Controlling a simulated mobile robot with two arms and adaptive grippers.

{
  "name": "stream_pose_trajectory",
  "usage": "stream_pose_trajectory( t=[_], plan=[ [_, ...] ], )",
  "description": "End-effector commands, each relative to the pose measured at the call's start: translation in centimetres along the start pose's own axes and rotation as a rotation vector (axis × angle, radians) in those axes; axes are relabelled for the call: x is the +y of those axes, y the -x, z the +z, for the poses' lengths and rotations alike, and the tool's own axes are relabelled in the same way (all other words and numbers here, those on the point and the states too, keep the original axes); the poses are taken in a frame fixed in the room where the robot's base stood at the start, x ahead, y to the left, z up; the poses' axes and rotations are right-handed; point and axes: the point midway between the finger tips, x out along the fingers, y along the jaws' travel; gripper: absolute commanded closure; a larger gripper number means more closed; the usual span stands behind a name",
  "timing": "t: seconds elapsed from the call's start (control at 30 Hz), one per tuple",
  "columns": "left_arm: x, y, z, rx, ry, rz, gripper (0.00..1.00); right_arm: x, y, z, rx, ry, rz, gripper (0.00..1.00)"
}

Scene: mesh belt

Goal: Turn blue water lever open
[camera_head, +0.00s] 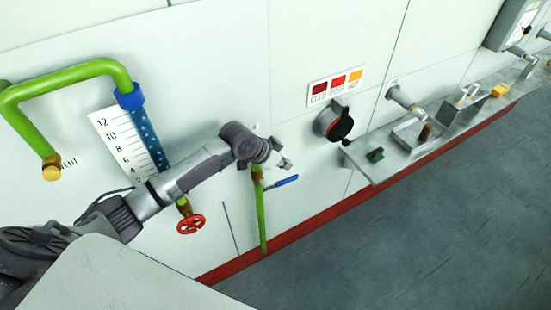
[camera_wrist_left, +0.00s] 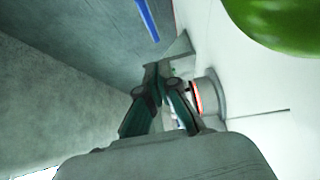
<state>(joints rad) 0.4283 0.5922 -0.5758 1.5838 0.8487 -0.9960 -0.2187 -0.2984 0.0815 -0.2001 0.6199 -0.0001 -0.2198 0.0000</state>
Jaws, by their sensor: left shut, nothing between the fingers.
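The blue water lever (camera_head: 283,182) sticks out to the right from a brass valve on a green vertical pipe (camera_head: 261,218), low on the white panel. My left gripper (camera_head: 287,163) is just above the lever in the head view, shut and empty, with its fingers pointing right. It looks apart from the lever. In the left wrist view the shut fingers (camera_wrist_left: 160,75) are in the middle, and a blue strip (camera_wrist_left: 147,20), likely the lever, shows above them. A large green rounded surface (camera_wrist_left: 280,22) fills the top right corner. My right gripper is not in view.
A red handwheel valve (camera_head: 190,224) is below my left forearm. A blue-dotted level tube (camera_head: 149,140) and a green pipe loop (camera_head: 60,80) are at the left. A black rotary knob (camera_head: 333,122) and a metal shelf (camera_head: 400,150) are at the right. The floor (camera_head: 430,230) is clear.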

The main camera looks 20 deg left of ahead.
Motion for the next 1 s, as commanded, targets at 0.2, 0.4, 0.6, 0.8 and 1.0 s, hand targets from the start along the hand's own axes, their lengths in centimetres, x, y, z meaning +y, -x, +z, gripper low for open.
stream_pose_trajectory(
  t=[0.2, 0.4, 0.6, 0.8, 1.0],
  plan=[
    [0.0, -3.8, 2.0, 0.0, -0.001, 0.0, 1.0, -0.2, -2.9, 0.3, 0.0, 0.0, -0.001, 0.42],
    [0.0, -4.5, 2.9, 0.0, -0.001, -0.001, 1.0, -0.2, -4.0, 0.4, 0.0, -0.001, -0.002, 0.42],
    [0.0, -4.5, 2.9, 0.001, -0.001, -0.001, 1.0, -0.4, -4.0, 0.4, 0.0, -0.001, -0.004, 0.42],
    [0.0, -4.5, 2.9, 0.0, -0.001, -0.001, 1.0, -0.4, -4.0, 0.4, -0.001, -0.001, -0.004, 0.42],
    [-0.3, -5.0, 2.6, 0.001, -0.001, -0.001, 1.0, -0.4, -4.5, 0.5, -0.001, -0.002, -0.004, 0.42]
  ],
)
